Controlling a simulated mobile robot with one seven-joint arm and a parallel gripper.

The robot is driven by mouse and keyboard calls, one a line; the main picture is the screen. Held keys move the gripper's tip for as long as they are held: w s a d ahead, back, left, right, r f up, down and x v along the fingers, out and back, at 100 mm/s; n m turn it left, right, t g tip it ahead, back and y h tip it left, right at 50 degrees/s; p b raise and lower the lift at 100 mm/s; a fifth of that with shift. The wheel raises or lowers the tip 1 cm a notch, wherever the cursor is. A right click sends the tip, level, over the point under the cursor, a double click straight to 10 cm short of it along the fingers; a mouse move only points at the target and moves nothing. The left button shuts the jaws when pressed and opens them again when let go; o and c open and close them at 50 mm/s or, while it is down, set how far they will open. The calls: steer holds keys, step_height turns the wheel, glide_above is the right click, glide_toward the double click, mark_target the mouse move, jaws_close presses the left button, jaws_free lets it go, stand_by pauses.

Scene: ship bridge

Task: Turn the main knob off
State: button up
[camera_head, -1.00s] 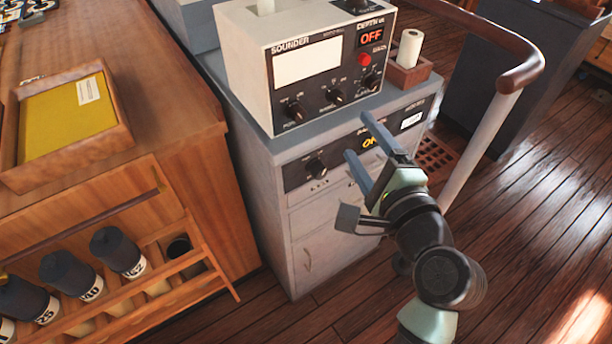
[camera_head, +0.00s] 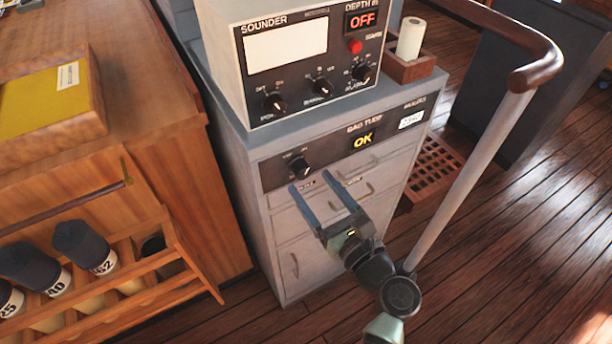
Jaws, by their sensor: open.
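The small labels are too blurred to tell which knob is marked main. My gripper (camera_head: 311,181) is open and empty, its two blue fingers pointing up toward the cabinet knob. The fingertips appear just below that knob in the picture; contact is not visible.
The sounder has a red button (camera_head: 355,46) and a red "OFF" display (camera_head: 362,20). A curved handrail (camera_head: 530,70) and its grey post (camera_head: 470,180) stand right of my arm. A wooden chest (camera_head: 190,170) with a rack of dark-capped rolls stands at left.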

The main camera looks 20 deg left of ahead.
mark_target(305, 176)
steer(key=shift+x, duration=1.75)
steer(key=shift+d, duration=0.1)
jaws_close()
